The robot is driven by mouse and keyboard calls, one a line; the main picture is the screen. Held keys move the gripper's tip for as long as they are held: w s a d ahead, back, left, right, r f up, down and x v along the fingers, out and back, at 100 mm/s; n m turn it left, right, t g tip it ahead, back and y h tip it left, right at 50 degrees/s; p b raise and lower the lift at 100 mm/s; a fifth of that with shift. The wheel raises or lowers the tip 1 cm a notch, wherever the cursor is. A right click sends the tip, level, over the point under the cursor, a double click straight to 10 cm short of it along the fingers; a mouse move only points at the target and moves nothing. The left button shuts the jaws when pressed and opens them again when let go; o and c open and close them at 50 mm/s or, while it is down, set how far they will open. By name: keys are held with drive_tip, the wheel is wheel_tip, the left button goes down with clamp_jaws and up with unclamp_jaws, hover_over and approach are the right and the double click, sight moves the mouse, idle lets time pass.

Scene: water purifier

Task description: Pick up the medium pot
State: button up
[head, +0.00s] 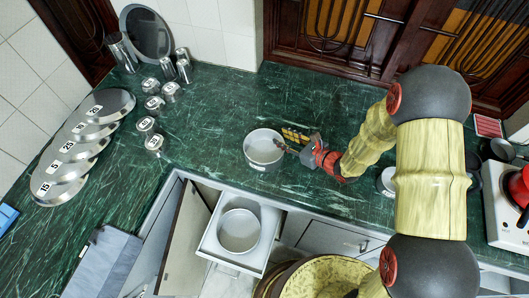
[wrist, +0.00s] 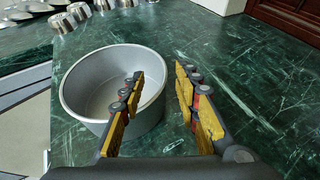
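A round grey metal pot (head: 264,149) stands upright and empty on the green counter near its front edge. It is large in the wrist view (wrist: 88,88). My gripper (head: 290,141) is at the pot's right side with its fingers apart. In the wrist view my gripper (wrist: 160,76) has its left finger over the pot's opening and its right finger outside, with the right wall between them. The left finger hides part of the rim. I cannot tell whether either finger touches the wall. A similar pot (head: 239,231) sits in the open drawer.
The white drawer (head: 268,240) stands open below the counter. Numbered metal discs (head: 65,172) and small numbered weights (head: 154,143) are on the left. A white stove (head: 503,205) is on the right. The counter (head: 225,110) behind the pot is clear.

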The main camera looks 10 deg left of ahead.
sight(270, 134)
drive_tip(key=x, duration=0.3)
drive_tip(key=b+x, duration=0.1)
drive_tip(key=x, duration=0.1)
drive_tip(key=shift+s+f, duration=0.3)
drive_tip(key=shift+c, duration=0.4)
drive_tip(key=c, duration=0.7)
clamp_jaws()
